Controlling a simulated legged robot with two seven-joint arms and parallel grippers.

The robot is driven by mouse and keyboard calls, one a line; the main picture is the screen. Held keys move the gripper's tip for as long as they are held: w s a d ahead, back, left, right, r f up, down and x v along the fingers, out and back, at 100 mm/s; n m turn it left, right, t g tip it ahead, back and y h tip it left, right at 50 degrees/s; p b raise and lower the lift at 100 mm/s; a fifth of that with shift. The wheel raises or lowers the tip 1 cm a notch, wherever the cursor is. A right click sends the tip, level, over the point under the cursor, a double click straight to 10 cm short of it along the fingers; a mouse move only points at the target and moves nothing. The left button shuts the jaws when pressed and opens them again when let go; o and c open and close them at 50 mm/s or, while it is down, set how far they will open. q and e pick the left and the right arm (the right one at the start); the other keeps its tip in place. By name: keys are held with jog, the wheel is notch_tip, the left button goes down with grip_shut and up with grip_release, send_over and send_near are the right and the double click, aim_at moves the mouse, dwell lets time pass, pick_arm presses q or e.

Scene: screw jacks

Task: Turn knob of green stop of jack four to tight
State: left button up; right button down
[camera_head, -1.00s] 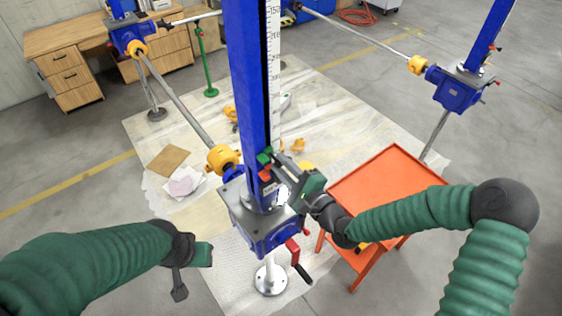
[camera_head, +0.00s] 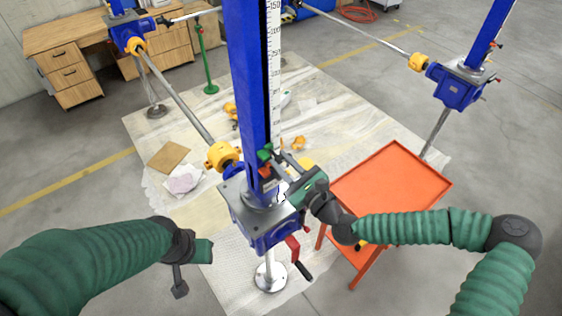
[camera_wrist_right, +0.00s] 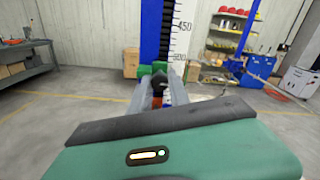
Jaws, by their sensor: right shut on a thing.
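The nearest screw jack, with a tall blue column (camera_head: 247,90) and a white scale, stands in the middle of the head view. The green stop (camera_head: 264,153) sits on the column's lower part, just above a red stop (camera_head: 264,171). My right gripper (camera_head: 281,160) reaches the green stop from the right. In the right wrist view its two grey fingers (camera_wrist_right: 160,84) are shut on the dark knob (camera_wrist_right: 160,82) in front of green blocks (camera_wrist_right: 145,70). The knob's setting cannot be told. My left gripper (camera_head: 190,270) hangs low at the left, away from the jack; its jaws are unclear.
A red crank handle (camera_head: 296,253) sticks out below the jack's gearbox (camera_head: 262,228). An orange cart (camera_head: 390,184) stands close at the right under my right arm. Yellow couplings (camera_head: 222,156) and shafts link to other jacks. A cardboard piece (camera_head: 168,157) lies on the floor sheet.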

pick_arm(q)
jog(key=shift+f, duration=0.1)
pick_arm(e)
jog(key=shift+s+f, duration=0.15)
jog(key=shift+f, duration=0.25)
jog(key=c, duration=1.4)
grip_release()
jog(key=shift+c, duration=0.2)
jog(key=shift+o, duration=1)
jog(key=shift+s+d+r, duration=0.1)
jog(key=shift+r, duration=0.1)
pick_arm(q)
jog(key=shift+s+d, duration=0.3)
pick_arm(e)
jog(key=shift+d+r, duration=0.1)
jog(key=shift+d, duration=0.15)
